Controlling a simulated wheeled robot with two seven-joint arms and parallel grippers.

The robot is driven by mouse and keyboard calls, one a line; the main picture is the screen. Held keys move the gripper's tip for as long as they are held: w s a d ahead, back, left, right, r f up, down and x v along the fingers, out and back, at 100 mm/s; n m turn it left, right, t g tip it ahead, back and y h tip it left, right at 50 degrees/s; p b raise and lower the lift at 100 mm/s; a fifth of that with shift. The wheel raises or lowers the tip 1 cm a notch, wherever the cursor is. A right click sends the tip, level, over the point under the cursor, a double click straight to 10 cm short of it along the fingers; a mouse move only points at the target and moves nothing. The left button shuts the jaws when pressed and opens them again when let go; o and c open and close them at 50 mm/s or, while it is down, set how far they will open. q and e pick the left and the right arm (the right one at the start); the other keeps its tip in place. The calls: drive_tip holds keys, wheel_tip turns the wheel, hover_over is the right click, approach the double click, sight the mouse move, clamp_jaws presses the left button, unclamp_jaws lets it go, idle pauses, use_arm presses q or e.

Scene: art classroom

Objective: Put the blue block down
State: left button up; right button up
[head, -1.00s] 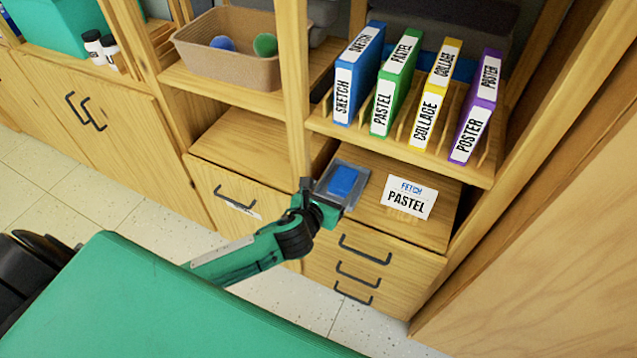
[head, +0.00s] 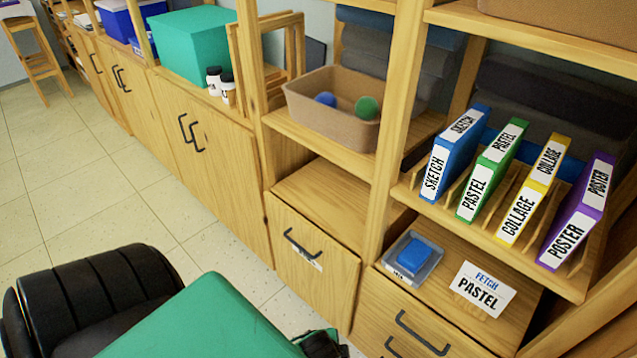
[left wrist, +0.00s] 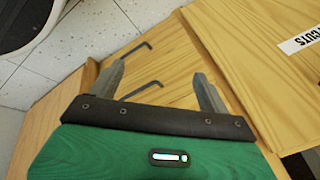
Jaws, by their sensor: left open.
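The blue block (head: 411,256) rests in a small grey tray (head: 430,268) with a label on its front. The tray stands on the wooden top of the drawer unit (head: 450,252), left of a white card (head: 483,289) reading FETCH PASTEL. My left gripper (left wrist: 158,74) is open and empty in the left wrist view, with drawer fronts and dark handles beyond its fingers. My right gripper is in neither view.
Sketch, pastel (head: 492,170), collage and poster binders stand in a slotted rack above the tray. A brown bin (head: 331,109) holds a blue and a green ball. A wooden post (head: 390,130) rises left of the tray. The floor at left is clear.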

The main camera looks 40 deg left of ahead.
use_arm(q)
drive_tip(key=s+f+n+g+h, duration=0.1)
drive_tip(key=s+f+n+g, duration=0.1)
drive_tip(key=s+n, duration=0.4)
drive_tip(key=shift+s+d+f+n, duration=0.3)
drive_tip(key=shift+s+d+f, duration=0.05)
drive_tip(key=shift+s+f, duration=0.45)
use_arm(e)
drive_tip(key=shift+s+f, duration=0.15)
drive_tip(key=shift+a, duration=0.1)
